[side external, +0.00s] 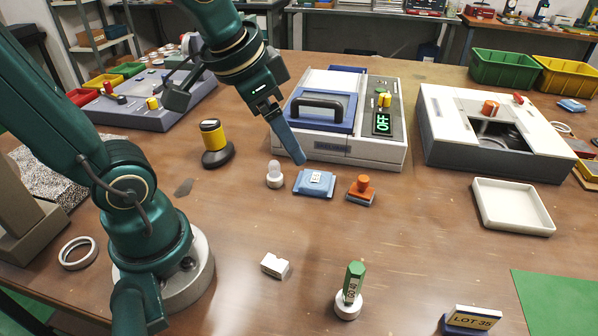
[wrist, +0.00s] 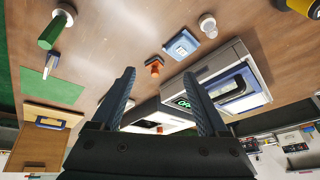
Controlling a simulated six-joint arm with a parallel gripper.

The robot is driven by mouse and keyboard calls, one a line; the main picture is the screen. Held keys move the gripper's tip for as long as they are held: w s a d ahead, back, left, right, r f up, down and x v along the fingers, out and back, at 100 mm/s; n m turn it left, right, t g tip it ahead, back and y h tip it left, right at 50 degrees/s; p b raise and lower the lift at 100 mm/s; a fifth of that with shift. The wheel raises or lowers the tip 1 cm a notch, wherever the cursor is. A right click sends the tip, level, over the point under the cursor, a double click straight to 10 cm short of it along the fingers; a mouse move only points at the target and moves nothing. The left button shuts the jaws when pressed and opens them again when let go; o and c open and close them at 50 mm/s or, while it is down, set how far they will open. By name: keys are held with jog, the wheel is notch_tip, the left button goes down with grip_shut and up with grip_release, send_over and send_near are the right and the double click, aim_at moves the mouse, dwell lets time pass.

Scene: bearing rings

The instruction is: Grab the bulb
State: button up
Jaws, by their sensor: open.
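The bulb (side external: 275,174) is a small white dome on a pale round base. It stands upright on the brown table, left of a blue block, in the side view. It also shows near the top of the wrist view (wrist: 208,25). My gripper (side external: 299,155) is above the table near the front of the white-and-grey box, up and to the right of the bulb in the side view. In the wrist view my gripper's two fingers (wrist: 158,76) are spread apart with nothing held between them. The bulb is clear of both fingers.
A blue block (side external: 315,183) and an orange-knobbed stamp (side external: 361,190) stand right of the bulb. The box (side external: 360,150) with a black handle and OFF display is behind. A yellow-black cylinder (side external: 214,143) stands left.

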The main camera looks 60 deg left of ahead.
aim_at(274, 162)
jog(key=w+a+f+n+g, duration=0.1)
jog(key=a+f, duration=0.3)
jog(key=w+a+f+g, duration=0.1)
jog(key=a+f+g, duration=0.1)
jog(key=a+f, duration=0.1)
jog(key=w+a+f+n+g, duration=0.1)
jog(key=w+a+f+g, duration=0.1)
jog(key=a+f, duration=0.2)
jog(key=shift+a+f+n+h, duration=0.3)
jog(key=shift+a+f, duration=0.05)
jog(key=shift+a, duration=0.05)
jog(key=shift+f, duration=2.45)
grip_shut()
